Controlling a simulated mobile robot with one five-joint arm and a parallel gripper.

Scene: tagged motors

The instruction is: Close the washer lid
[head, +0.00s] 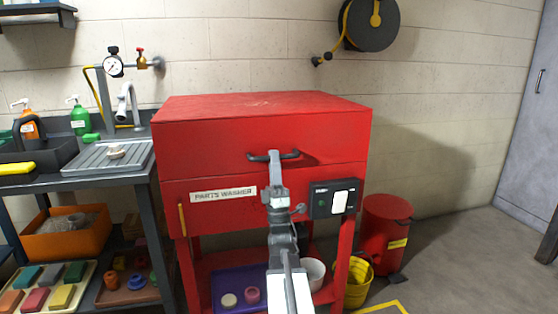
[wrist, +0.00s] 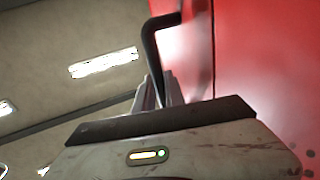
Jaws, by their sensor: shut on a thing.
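The red parts washer (head: 262,177) stands against the wall in the head view. Its red lid (head: 205,135) lies down on the body, with a thin seam line along the front between them. A black bar handle (head: 259,157) is on the lid's front face. My gripper (head: 276,156) is at the handle and shut on it. In the wrist view the black handle (wrist: 149,42) runs down between the fingers of my gripper (wrist: 158,95), and the red lid front (wrist: 190,55) is close on the right. The fingertips are partly hidden there.
A dark sink bench (head: 110,175) with a drain board stands left of the washer. A red can (head: 387,232) and a yellow bucket (head: 357,282) stand to its right. A black control box (head: 335,198) is on the washer front. Floor at the right is free.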

